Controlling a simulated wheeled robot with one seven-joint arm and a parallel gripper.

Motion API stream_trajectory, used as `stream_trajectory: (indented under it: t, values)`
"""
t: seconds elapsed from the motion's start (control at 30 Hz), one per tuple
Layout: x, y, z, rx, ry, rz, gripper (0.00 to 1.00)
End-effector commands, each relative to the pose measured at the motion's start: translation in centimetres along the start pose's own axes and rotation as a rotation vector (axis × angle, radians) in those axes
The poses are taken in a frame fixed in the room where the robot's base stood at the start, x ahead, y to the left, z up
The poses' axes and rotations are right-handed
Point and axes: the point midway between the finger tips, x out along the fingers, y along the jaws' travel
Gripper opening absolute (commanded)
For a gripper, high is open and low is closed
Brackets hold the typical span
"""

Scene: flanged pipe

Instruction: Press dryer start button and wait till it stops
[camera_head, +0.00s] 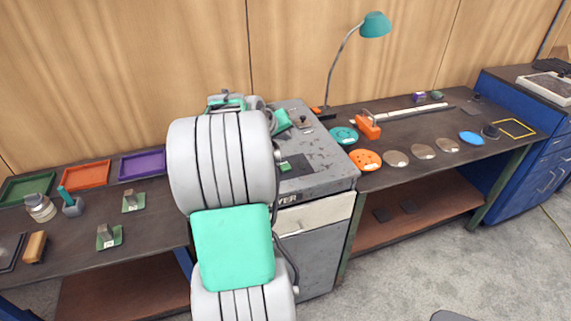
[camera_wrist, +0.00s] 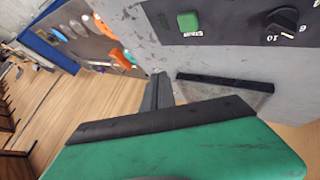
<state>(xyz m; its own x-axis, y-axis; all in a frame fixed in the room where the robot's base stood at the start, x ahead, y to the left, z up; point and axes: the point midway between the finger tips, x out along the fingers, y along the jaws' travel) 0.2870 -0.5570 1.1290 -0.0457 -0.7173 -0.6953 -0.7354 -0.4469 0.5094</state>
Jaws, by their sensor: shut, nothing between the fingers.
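The dryer (camera_head: 318,243) is a scuffed grey cabinet with partly hidden lettering on its front. Its dark control panel (camera_head: 300,166) carries a small green button (camera_head: 285,167). In the wrist view the green start button (camera_wrist: 189,21), with white lettering beside it, sits near the top, and a black knob (camera_wrist: 285,20) with numbers is right of it. My gripper (camera_wrist: 160,82) is shut and empty, its dark fingertips showing below and left of the button in the picture. They look apart from the button. In the head view my arm hides part of the dryer, and I cannot make out the fingertips.
A dark bench right of the dryer holds an orange disc (camera_head: 366,160), a blue disc (camera_head: 471,138), metal discs and a teal lamp (camera_head: 375,25). The left bench holds green, orange (camera_head: 85,174) and purple (camera_head: 142,163) trays. Open floor lies at front right.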

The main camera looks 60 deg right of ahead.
Motion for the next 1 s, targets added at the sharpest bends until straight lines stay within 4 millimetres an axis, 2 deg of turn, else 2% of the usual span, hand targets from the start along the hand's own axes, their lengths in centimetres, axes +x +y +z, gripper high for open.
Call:
stream_trajectory:
  t: [0.37,0.8,1.0]
  values:
    - [0.7,-0.7,0.6,-0.001,-0.001,-0.003,0.00]
    - [5.1,-4.0,3.8,-0.001,0.000,-0.004,0.00]
    - [6.1,-4.7,4.5,0.000,0.000,-0.004,0.00]
